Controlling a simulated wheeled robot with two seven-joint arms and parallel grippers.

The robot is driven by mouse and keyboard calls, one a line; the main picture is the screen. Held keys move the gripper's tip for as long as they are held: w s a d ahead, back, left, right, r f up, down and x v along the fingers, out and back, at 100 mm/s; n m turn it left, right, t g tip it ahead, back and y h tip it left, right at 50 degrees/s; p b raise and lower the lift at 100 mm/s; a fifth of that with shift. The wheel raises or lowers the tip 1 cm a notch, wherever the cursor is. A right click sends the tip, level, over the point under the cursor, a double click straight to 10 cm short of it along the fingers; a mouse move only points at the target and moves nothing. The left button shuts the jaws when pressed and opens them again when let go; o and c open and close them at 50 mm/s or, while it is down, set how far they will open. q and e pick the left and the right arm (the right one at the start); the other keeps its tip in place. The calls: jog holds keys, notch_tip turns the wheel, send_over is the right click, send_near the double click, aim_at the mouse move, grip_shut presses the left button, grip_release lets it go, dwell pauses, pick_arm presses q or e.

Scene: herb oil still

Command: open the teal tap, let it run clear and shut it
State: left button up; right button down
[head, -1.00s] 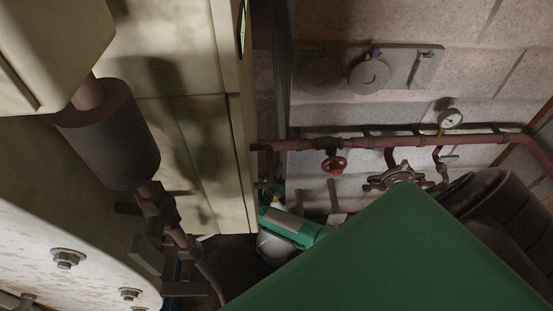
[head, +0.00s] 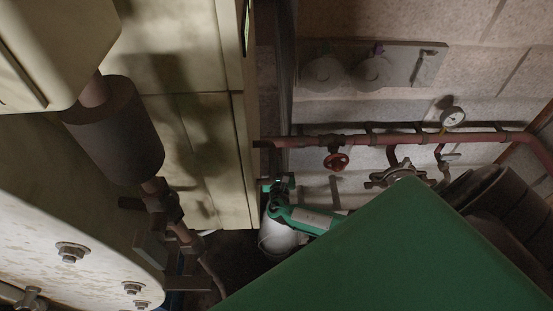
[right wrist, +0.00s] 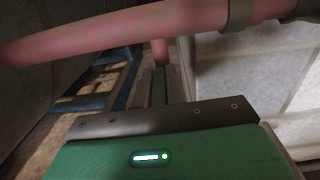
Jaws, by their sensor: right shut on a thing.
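A small teal piece, which looks like part of the teal tap (head: 266,186), shows in the head view beside the cream cabinet's edge, below the red pipe. My right gripper (head: 280,184) is at it, at the end of a green arm link. In the right wrist view my right gripper (right wrist: 160,95) points in under a reddish pipe (right wrist: 150,32). It is shut on a narrow dark teal part below a short pipe stub, mostly hidden by the gripper body. The tap's outlet and any flow are not visible. My left gripper is not in view.
The red pipe (head: 470,139) runs along the wall with a red handwheel (head: 336,161) and a gauge (head: 453,116). The cream cabinet (head: 215,140) closes in on the left. A large green panel fills the lower right, hiding what is behind it.

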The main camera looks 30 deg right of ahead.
jog(key=c, duration=1.5)
grip_release()
jog(key=shift+o, duration=0.2)
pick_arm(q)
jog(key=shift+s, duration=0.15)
pick_arm(e)
jog(key=shift+s, duration=0.1)
